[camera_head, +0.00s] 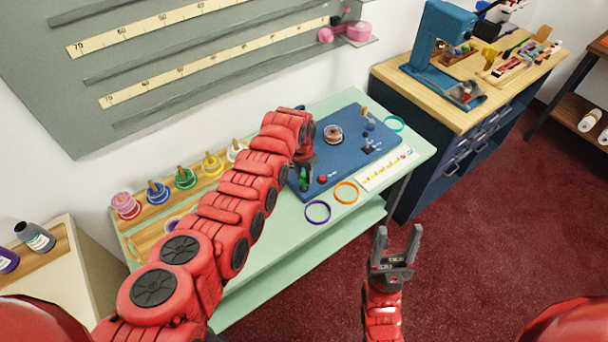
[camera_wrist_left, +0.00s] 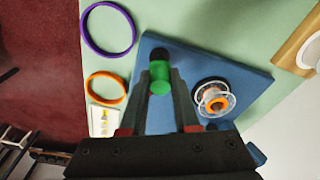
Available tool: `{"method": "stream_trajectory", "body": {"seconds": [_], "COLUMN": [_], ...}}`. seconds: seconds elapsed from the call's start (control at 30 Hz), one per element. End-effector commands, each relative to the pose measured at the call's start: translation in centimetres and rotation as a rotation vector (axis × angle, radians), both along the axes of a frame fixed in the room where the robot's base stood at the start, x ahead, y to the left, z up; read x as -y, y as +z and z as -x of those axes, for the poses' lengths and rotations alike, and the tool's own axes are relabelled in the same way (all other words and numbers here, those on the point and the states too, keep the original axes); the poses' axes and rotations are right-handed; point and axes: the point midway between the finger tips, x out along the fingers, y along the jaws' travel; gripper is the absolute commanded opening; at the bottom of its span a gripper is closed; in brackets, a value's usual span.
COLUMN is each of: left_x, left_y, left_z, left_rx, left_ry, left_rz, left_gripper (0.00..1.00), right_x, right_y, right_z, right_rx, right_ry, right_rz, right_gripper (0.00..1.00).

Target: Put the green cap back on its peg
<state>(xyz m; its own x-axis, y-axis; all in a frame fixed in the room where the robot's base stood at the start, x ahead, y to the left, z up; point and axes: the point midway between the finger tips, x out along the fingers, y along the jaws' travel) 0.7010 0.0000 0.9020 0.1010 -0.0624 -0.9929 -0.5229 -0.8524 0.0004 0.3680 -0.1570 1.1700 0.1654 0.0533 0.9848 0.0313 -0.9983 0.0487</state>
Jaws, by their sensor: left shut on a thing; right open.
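A small green cap (camera_wrist_left: 160,82) is between the fingers of my left gripper (camera_wrist_left: 164,78), over the edge of the blue board (camera_wrist_left: 240,75). A dark round part shows at the cap's far end in the left wrist view; I cannot tell whether it is a peg. In the head view the cap (camera_head: 304,180) shows below my left gripper (camera_head: 303,172), at the front left of the blue board (camera_head: 345,160). Whether the cap touches the board is unclear. My right gripper (camera_head: 398,240) is open and empty, over the floor in front of the counter.
Purple (camera_head: 317,212), orange (camera_head: 346,193) and teal (camera_head: 393,124) rings lie on the green counter (camera_head: 275,232). Coloured spools stand along the wall on the left.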

Motion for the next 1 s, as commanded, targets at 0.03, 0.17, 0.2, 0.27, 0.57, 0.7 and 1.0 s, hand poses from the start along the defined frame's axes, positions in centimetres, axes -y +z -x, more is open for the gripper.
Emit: {"method": "stream_trajectory", "body": {"seconds": [0.03, 0.17, 0.2, 0.27, 0.57, 0.7, 1.0], "left_x": [0.0, -0.1, -0.1, -0.1, -0.1, -0.1, -0.1], "left_y": [0.1, 0.1, 0.0, 0.0, -0.1, -0.5, -1.6], "left_z": [0.0, 0.1, 0.1, 0.1, 0.1, 0.1, 0.1], "left_rx": [0.001, 0.002, 0.002, 0.001, 0.0, 0.0, -0.001], "left_ry": [0.0, 0.0, 0.0, 0.0, 0.0, 0.0, 0.0], "left_rz": [0.001, 0.0, 0.0, 0.001, 0.0, 0.0, -0.001], "left_gripper": [0.0, 0.0, 0.0, 0.0, 0.0, 0.0, 0.0], "right_x": [0.0, 0.0, 0.0, 0.0, 0.0, 0.0, 0.0], "right_y": [0.1, 0.2, 0.2, 0.2, 0.1, -0.3, -1.2], "right_z": [0.0, 0.0, 0.0, 0.0, 0.0, 0.0, 0.0], "right_rx": [0.0, 0.0, 0.0, 0.0, 0.0, 0.0, 0.0], "right_ry": [0.0, 0.0, 0.0, 0.0, 0.0, 0.0, 0.0], "right_rz": [0.0, 0.0, 0.0, 0.0, 0.0, 0.0, 0.0], "right_gripper": [0.57, 0.57, 0.57, 0.57, 0.57, 0.57, 0.57]}}
